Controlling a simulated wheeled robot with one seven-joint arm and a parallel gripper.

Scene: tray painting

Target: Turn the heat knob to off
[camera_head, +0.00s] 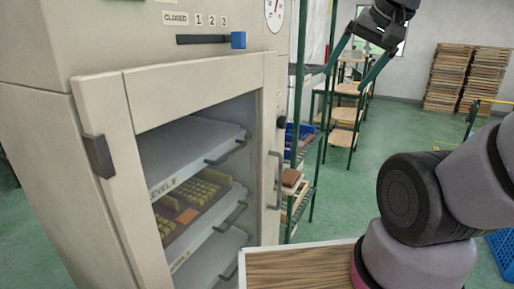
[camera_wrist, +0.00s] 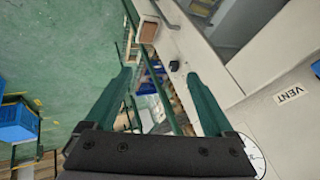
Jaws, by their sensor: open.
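A small black knob (camera_head: 281,122) sits on the right front frame of the pale cabinet (camera_head: 60,40), above the door handle. It is probably the heat knob, but I cannot read a label or its setting. It also shows in the wrist view (camera_wrist: 174,66), between the fingertips in the picture and farther away. My gripper (camera_head: 345,82) is open and empty, up and to the right of the knob, apart from it. Its two green fingers also frame the wrist view (camera_wrist: 160,74).
A blue-tipped lever (camera_head: 238,40) and a round gauge (camera_head: 273,14) are above the door. The door has a vertical handle (camera_head: 275,180). A wood-topped surface (camera_head: 300,268) lies below. Green shelving (camera_head: 300,150) stands right of the cabinet.

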